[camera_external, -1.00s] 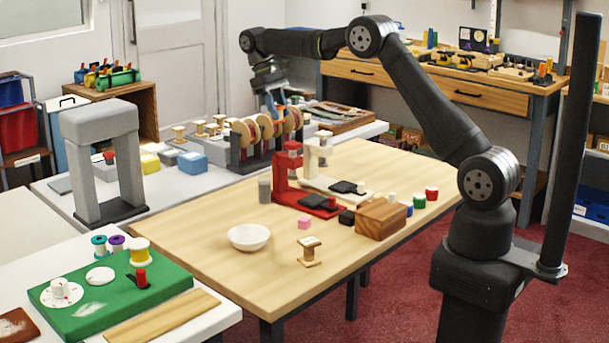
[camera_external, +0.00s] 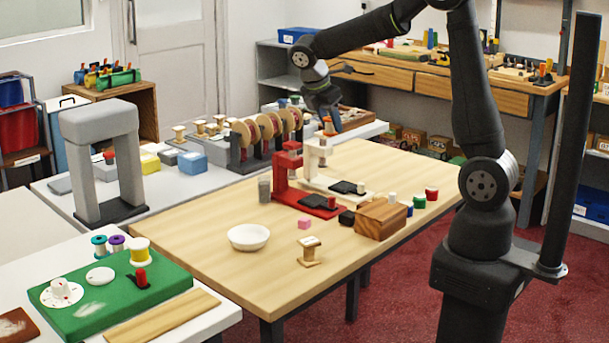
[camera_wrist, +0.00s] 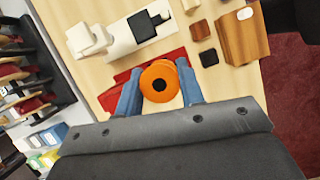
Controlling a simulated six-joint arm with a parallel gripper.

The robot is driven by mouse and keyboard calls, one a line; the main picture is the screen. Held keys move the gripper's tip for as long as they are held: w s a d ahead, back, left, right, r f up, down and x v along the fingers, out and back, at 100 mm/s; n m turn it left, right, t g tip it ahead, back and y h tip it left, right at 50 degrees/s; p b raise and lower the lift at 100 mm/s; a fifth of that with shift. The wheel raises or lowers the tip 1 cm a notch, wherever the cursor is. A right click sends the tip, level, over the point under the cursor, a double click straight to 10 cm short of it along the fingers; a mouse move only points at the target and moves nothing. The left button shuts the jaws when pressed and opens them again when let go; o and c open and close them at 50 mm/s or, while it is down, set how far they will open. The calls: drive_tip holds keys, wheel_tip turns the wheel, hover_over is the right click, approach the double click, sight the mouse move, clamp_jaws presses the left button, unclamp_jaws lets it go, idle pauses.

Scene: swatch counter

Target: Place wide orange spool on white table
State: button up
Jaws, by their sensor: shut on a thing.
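The wide orange spool (camera_wrist: 160,81) is between the blue fingers of my gripper (camera_wrist: 158,70) in the wrist view, its dark centre hole facing the camera. In the external view my gripper (camera_external: 329,124) is shut on it and holds it raised above the far part of the wooden table, near the cream press. Only a small orange part of the spool (camera_external: 328,130) shows there. A long white table (camera_external: 55,203) stands behind the wooden table. Another white table (camera_external: 222,318) is at the front left.
The wooden table (camera_external: 210,218) carries a red press (camera_external: 283,185), a cream press (camera_external: 313,165), a wooden block (camera_external: 381,219), a white bowl (camera_external: 248,237) and a wooden spool (camera_external: 310,252). A rack of ribbon reels (camera_external: 242,135) and blue boxes (camera_external: 192,163) occupy the long white table.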

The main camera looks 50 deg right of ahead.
wheel_tip(320, 180, down, 10)
drive_tip(key=s+n, duration=0.2)
drive_tip(key=s, duration=0.1)
drive_tip(key=shift+t, duration=0.4)
drive_tip(key=w+a+f, duration=0.1)
drive_tip(key=a+f, duration=0.1)
drive_tip(key=a, duration=0.1)
drive_tip(key=w+a+f, duration=0.1)
drive_tip(key=a+f, duration=0.1)
drive_tip(key=a, duration=0.2)
drive_tip(key=w+a+f, duration=0.2)
drive_tip(key=a+f, duration=0.1)
drive_tip(key=shift+w+a, duration=0.1)
drive_tip(key=shift+a, duration=0.25)
drive_tip(key=shift+f, duration=1.95)
drive_tip(key=o, duration=1)
drive_tip(key=shift+f, duration=0.15)
drive_tip(key=shift+o, duration=0.2)
